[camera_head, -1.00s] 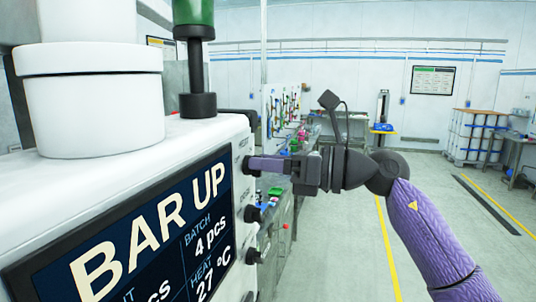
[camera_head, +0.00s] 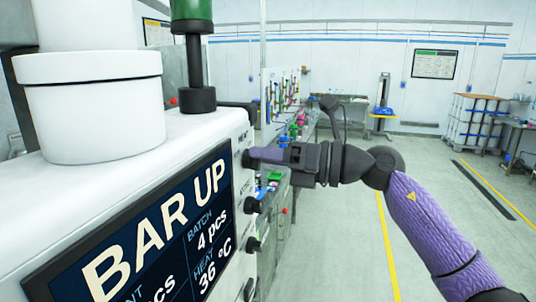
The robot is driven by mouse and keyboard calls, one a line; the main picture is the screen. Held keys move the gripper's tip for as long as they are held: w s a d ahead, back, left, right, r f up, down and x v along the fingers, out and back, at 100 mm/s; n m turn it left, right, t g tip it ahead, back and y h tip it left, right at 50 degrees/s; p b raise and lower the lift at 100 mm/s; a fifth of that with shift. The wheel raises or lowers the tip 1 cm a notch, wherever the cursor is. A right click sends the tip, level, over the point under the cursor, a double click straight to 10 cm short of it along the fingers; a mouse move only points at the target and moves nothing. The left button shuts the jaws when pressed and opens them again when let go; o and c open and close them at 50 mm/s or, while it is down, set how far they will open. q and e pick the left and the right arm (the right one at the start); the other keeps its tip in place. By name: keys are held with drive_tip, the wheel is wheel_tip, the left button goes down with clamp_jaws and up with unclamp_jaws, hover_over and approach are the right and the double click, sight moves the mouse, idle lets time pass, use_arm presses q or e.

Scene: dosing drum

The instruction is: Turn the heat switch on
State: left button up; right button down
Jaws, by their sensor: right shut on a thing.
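The white machine (camera_head: 190,130) fills the left side, with several black knobs down its right-hand face. The top knob (camera_head: 246,158) is the heat switch as far as I can tell; the label above it is too small to read surely. My right gripper (camera_head: 256,155) comes in from the right and is shut on this top knob, its fingers hiding part of it. The display (camera_head: 140,235) reads "BAR UP", batch 4 pcs and heat 36 °C. My left gripper is out of view.
More black knobs (camera_head: 252,205) sit close below the gripper on the same face. A green-topped post (camera_head: 192,60) and a white drum (camera_head: 93,105) stand on the machine. Behind are a cluttered bench and open floor (camera_head: 340,230).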

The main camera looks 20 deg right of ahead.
drive_tip(key=shift+r, duration=0.1)
drive_tip(key=c, duration=0.7)
unclamp_jaws()
drive_tip(key=shift+o, duration=0.2)
drive_tip(key=b+v, duration=0.5)
drive_tip(key=v, duration=0.5)
